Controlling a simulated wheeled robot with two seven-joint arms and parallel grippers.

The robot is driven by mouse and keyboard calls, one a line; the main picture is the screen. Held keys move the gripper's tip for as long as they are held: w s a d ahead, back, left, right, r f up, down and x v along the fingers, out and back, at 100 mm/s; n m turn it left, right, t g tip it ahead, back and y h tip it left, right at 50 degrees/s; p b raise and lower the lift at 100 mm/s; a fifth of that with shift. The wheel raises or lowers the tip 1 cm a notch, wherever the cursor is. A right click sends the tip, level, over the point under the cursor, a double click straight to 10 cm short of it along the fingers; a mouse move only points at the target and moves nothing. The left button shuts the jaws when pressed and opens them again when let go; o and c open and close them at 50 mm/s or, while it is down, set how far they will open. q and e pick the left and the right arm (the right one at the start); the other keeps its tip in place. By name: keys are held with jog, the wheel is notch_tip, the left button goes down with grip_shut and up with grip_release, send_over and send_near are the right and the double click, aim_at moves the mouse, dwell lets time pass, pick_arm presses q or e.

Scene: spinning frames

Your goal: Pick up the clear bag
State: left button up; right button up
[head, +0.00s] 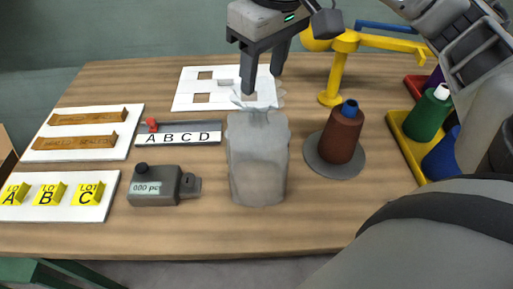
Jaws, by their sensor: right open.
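The clear bag (257,160) shows as a grey, translucent, upright bag in the middle of the table, with a gathered, ruffled top. My right gripper (262,88) comes down from above and is open, with its two fingers pointing down at the bag's ruffled top. The left finger overlaps the ruffle in the picture; I cannot tell whether it touches. My left gripper is not in view.
A yellow tray (398,128) holds bottles. Left are a dark counter device (155,187), an A-B-C-D strip (180,138) and white boards (95,213). Bare wood lies in front.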

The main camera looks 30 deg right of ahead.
aim_at(258, 112)
jog(key=f, duration=0.4)
jog(key=shift+w+a+f, duration=0.1)
jog(key=shift+w+f, duration=0.15)
jog(key=shift+w, duration=0.1)
jog(key=f, duration=0.5)
jog(key=shift+w+f+b, duration=0.1)
jog(key=shift+w+b, duration=0.2)
jog(key=shift+b, duration=0.1)
grip_shut()
